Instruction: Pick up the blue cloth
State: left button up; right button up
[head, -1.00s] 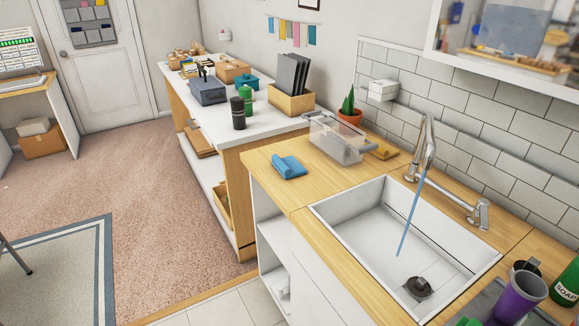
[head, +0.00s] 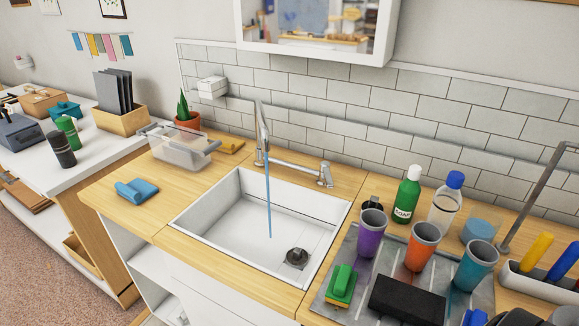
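The blue cloth (head: 136,191) lies folded on the wooden counter, left of the sink and near the counter's front left edge. Nothing covers it and nothing touches it.
The white sink (head: 225,227) has water running from the tap (head: 263,140). Cups, bottles and a sponge (head: 341,285) crowd the right side. Bare counter surrounds the cloth.

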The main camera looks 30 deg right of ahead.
aim_at(138, 191)
jog(key=i+j, duration=0.35)
jog(key=i+j+z, duration=0.5)
jog(key=j+z, duration=0.15)
jog(key=i+j+z, duration=0.2)
jog(key=j+z, duration=0.15)
jog(key=j, duration=0.15)
